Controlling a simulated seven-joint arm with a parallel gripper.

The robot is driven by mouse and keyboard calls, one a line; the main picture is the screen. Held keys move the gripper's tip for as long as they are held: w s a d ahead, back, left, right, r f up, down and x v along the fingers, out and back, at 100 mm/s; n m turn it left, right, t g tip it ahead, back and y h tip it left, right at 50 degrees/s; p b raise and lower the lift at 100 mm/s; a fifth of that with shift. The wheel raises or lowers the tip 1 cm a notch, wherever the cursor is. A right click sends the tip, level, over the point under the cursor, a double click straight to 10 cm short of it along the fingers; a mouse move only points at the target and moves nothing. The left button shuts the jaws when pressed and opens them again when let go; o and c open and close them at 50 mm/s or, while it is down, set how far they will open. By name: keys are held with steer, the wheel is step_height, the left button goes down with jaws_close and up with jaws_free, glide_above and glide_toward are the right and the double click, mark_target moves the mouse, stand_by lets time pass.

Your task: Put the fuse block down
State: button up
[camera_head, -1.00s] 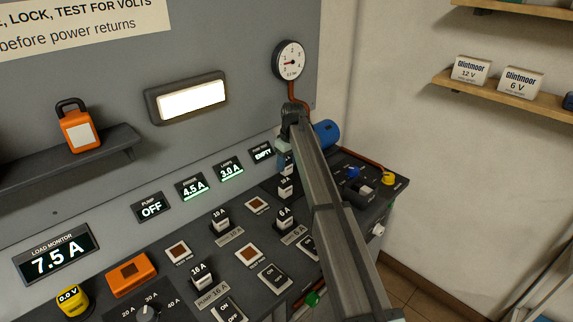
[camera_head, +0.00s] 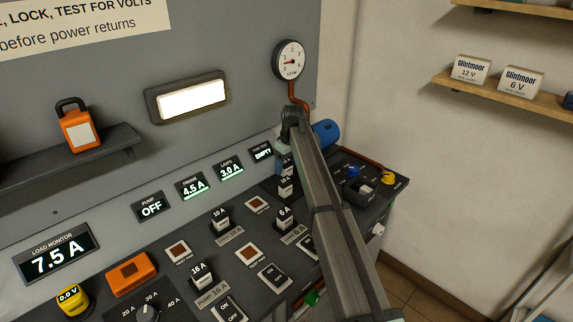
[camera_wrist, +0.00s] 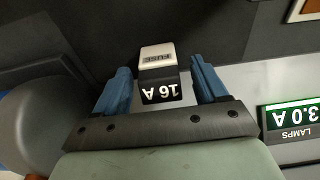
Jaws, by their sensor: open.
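My gripper (camera_wrist: 160,64) is open, with its blue fingers on either side of a fuse block (camera_wrist: 160,90). The block is black and white, marked "16 A" and "FUSE", and stands between the fingers with a narrow gap on each side. It looks set on the dark panel, though its underside is hidden.
More fuse blocks stand on the console, such as a 16 A block (camera_head: 202,274), a 10 A block (camera_head: 219,219) and a 6 A block (camera_head: 285,217). The fuse test display (camera_head: 262,152) reads EMPTY. A blue cylinder (camera_head: 327,132) and a gauge (camera_head: 289,60) are close to my arm.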

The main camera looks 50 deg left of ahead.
step_height(320, 180, up, 12)
steer(key=d, duration=0.1)
steer(key=shift+d, duration=0.4)
stand_by(0.6)
